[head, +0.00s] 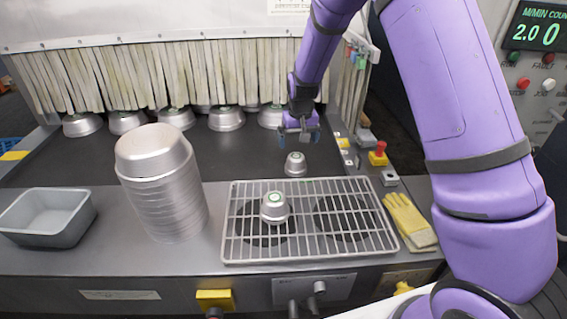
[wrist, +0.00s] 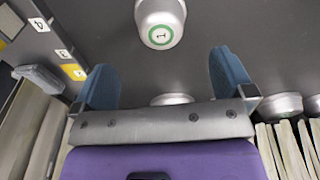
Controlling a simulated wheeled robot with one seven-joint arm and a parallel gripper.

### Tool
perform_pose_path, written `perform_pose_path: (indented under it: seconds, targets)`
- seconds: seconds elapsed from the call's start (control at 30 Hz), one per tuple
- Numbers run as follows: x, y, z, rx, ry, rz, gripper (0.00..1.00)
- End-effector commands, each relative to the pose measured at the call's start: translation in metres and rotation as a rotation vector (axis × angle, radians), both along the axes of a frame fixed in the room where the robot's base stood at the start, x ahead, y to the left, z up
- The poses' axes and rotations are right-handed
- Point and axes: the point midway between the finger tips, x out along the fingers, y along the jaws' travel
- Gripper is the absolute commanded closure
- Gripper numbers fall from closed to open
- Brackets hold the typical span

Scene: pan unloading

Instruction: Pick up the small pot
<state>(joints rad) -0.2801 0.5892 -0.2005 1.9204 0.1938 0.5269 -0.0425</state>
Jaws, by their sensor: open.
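A small silver pot (head: 295,164) sits upside down on the dark belt, near its front edge. In the wrist view the small pot (wrist: 160,22) shows a green ring with a 1 on its base, and the top edge of the picture cuts it off. My gripper (head: 300,137) is open and empty above the belt, a little behind this pot. In the wrist view the pot lies beyond the two blue fingers (wrist: 163,78), not between them. A second small pot (head: 274,208) with a green ring sits upside down on the wire rack.
The wire rack (head: 310,248) lies on the front counter. A tall stack of round pans (head: 165,185) and a grey loaf pan (head: 48,215) stand left of it. Yellow gloves (head: 409,220) lie at right. Several larger pans line the strip curtain (head: 160,75) behind.

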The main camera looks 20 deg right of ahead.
Motion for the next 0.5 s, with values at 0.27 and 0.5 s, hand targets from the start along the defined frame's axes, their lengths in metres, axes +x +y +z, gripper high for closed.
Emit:
perform_pose_path:
  seconds: [0.27, 0.5]
  targets:
    - [0.004, 0.0, -0.038, -0.002, 0.005, 0.0, 0.0]
    - [0.006, 0.0, -0.057, -0.001, 0.003, 0.0, 0.0]
